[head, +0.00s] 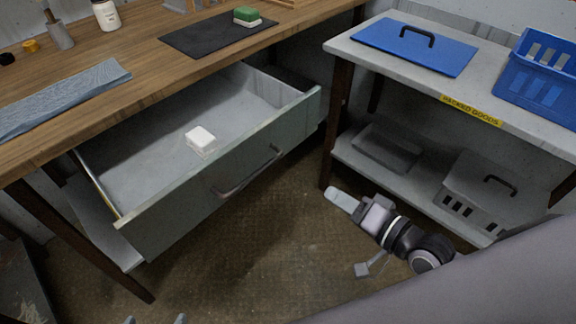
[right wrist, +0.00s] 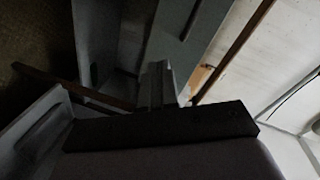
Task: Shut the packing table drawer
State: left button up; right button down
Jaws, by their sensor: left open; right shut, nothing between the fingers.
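The packing table drawer (head: 235,185) is pulled well out from under the wooden packing table (head: 160,80). Its grey-green front has a bar handle (head: 248,172). A small white box (head: 201,140) lies inside the drawer. My right gripper (head: 340,197) is shut and empty, low over the floor, to the right of the drawer front and apart from the handle. Its closed fingers (right wrist: 158,88) also show in the dark right wrist view. Only the fingertips of my left gripper (head: 155,320) show at the bottom edge of the head view, open and apart from the drawer.
A packed goods shelf (head: 345,45) stands at the right, with a blue lid (head: 415,45) and a blue basket (head: 540,75) on top and grey containers below. The tabletop holds a black mat (head: 215,34) and a blue-grey cloth (head: 65,98). The floor before the drawer is clear.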

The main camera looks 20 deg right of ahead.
jog(key=w+d+r+m+t+y+b, duration=0.1)
jog(key=w+m+b, duration=0.2)
jog(key=m, duration=0.1)
jog(key=m+b, duration=0.1)
send_near(279, 139)
jog(key=shift+y, duration=0.3)
jog(key=x, duration=0.6)
jog(key=shift+w+a+f, duration=0.1)
jog(key=shift+w+f, duration=0.15)
jog(key=shift+w, duration=0.15)
jog(key=shift+w, duration=0.1)
